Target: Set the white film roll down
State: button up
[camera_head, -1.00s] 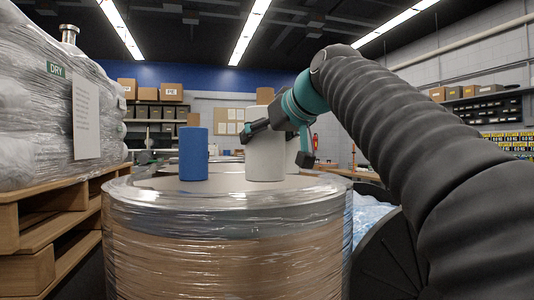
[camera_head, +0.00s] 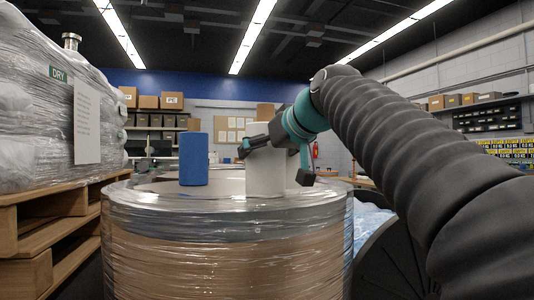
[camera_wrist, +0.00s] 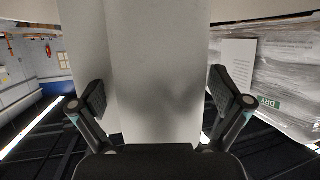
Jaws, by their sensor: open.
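The white film roll (camera_head: 265,168) stands upright on the film-wrapped drum's lid (camera_head: 222,201), its base appearing to rest on it. My gripper (camera_head: 275,162) is open around the roll's upper part, one finger at its left and one at its right. In the wrist view, the white roll (camera_wrist: 160,75) fills the middle between the spread fingers of my gripper (camera_wrist: 160,92). Whether either finger still touches it cannot be told. Part of the roll's right side is hidden by my gripper.
A blue roll (camera_head: 193,158) stands on the same lid, left of the white roll with a gap between. A wrapped load (camera_head: 40,120) on a wooden pallet (camera_head: 38,232) is close at left. Shelves with boxes (camera_head: 160,101) are at the back.

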jog(key=shift+r, duration=0.15)
jog(key=v, duration=1.2)
jog(key=shift+p, duration=0.3)
